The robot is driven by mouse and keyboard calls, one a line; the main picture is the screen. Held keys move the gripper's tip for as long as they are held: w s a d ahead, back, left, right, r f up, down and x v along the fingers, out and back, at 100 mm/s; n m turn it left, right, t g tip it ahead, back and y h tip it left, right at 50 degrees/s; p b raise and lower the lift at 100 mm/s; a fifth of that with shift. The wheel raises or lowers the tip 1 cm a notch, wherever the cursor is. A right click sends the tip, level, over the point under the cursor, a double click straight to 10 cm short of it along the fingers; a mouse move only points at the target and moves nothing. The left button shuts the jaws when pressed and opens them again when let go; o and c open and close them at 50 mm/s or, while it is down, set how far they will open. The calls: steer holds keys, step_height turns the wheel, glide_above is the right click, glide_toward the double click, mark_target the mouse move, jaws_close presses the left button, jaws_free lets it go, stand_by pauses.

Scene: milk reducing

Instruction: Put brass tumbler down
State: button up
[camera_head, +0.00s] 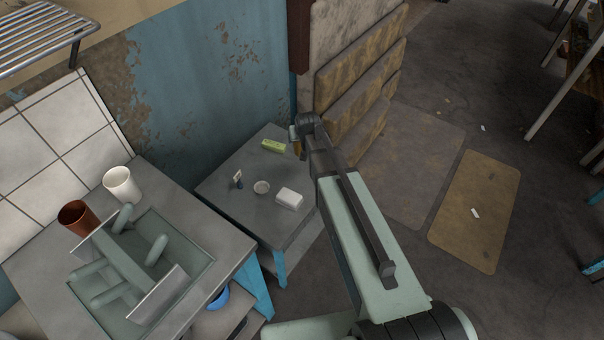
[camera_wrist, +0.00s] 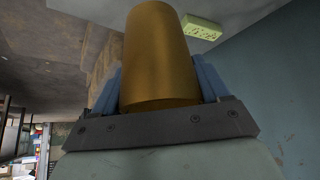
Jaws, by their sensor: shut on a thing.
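The brass tumbler (camera_wrist: 160,52) fills the middle of the wrist view, between the two blue fingers of my gripper (camera_wrist: 158,80). My gripper is shut on it. In the head view my gripper (camera_head: 295,134) is at the back right edge of the small grey table (camera_head: 232,207). Only a small brassy part of the tumbler (camera_head: 298,148) shows there; my arm hides the rest. I cannot tell whether the tumbler touches the tabletop.
A yellow-green block (camera_head: 273,146) lies close left of the gripper. The table's left part is bare. A blue wall (camera_head: 215,85) rises behind.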

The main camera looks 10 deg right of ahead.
steer(key=shift+f, duration=6.25)
steer(key=shift+f, duration=0.1)
steer(key=o, duration=1.1)
steer(key=v, duration=1.2)
